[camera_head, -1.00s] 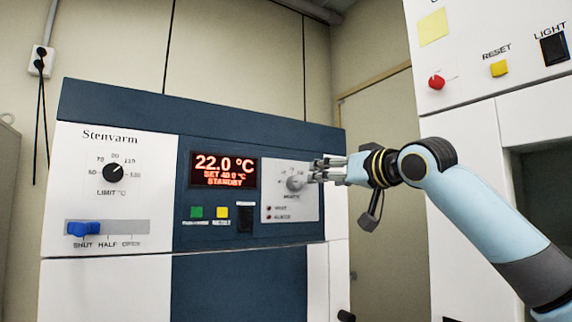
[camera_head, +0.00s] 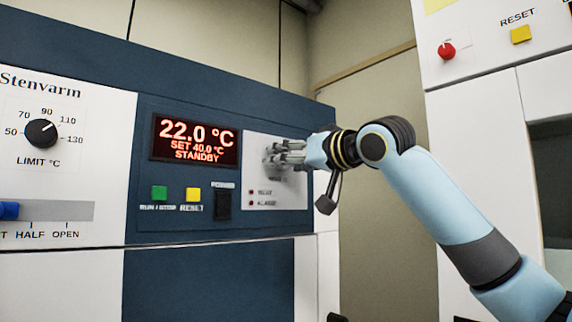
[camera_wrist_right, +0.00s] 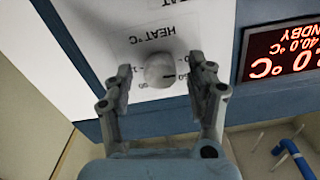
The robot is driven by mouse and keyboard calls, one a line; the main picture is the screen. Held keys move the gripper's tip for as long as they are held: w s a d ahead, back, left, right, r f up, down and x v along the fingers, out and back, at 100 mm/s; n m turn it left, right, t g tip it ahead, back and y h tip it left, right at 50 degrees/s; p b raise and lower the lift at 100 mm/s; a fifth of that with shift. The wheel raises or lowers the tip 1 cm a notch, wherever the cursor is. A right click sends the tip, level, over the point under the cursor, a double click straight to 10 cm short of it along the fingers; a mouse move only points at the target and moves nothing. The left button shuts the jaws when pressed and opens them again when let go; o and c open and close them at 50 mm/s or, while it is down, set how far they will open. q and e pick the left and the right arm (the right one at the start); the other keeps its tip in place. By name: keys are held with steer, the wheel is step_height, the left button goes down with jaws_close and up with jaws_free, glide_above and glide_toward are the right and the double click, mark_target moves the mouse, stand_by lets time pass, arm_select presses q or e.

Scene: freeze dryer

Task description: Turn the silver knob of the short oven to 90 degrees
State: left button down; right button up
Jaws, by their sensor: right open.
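The short oven (camera_head: 80,280) is white and dark blue. Its silver knob (camera_wrist_right: 159,70) sits on the white HEAT °C panel, which appears upside down in the right wrist view. My right gripper (camera_head: 274,153) comes in from the right in the head view, and its fingers largely hide the knob there. In the right wrist view its open fingers stand on either side of the knob, with a visible gap on each side. The red display (camera_head: 196,141) reads 22.0 °C, SET 40.0 °C, STANDBY. My left gripper is not in view.
Left of the display is a black LIMIT knob (camera_head: 41,132), with a blue slider (camera_head: 8,210) below it. A green button (camera_head: 159,193), a yellow button (camera_head: 193,194) and a black switch (camera_head: 223,205) sit under the display. A taller white cabinet (camera_head: 475,130) stands at the right.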

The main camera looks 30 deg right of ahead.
steer(key=shift+s, duration=0.1)
steer(key=c, duration=1.1)
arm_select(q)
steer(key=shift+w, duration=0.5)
arm_select(e)
steer(key=shift+c, duration=0.2)
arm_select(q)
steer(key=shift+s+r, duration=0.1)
arm_select(e)
steer(key=shift+m, duration=0.4)
arm_select(q)
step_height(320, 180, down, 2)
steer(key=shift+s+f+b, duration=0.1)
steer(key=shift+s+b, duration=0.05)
steer(key=shift+b, duration=0.9)
arm_select(e)
steer(key=m, duration=2.1)
steer(key=shift+m, duration=0.4)
